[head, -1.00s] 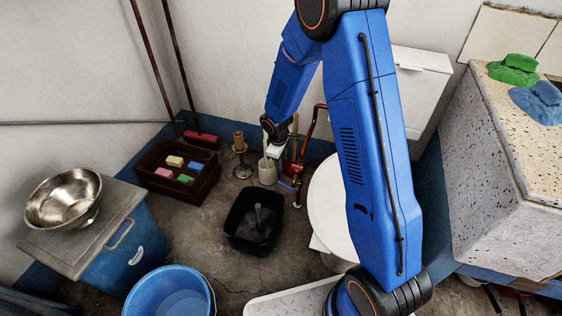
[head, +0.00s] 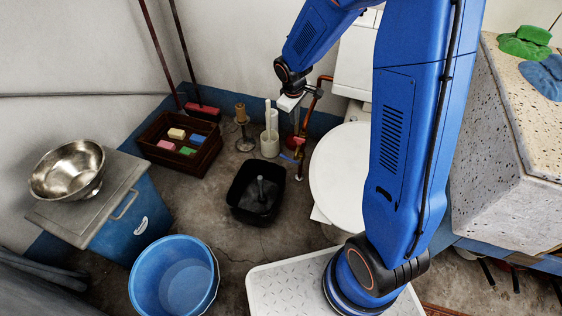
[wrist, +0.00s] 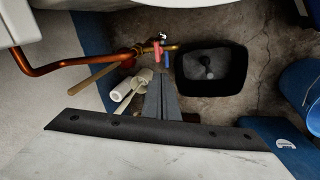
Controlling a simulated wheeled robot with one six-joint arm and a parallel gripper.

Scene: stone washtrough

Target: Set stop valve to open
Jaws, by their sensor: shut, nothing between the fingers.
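The copper pipe (wrist: 52,66) ends in a brass valve fitting (wrist: 133,52) with a red handle (wrist: 155,52) and a blue handle (wrist: 166,58). In the head view the blue handle (head: 288,158) sticks out left, low beside the toilet. I cannot tell which handle is the stop valve's, nor its setting. My gripper (wrist: 160,78) is shut and empty. In the wrist view its dark fingertips appear just below the blue handle, apart from it. In the head view the white gripper body (head: 290,102) is above the valve; its fingers are hard to make out.
A black tub (head: 246,205) stands left of the valve. A white holder with sticks (head: 269,145) and the toilet (head: 335,180) flank the pipe. A crate (head: 155,157), a blue bucket (head: 158,295) and a stone trough (head: 505,150) stand farther out. Some floor between them is bare.

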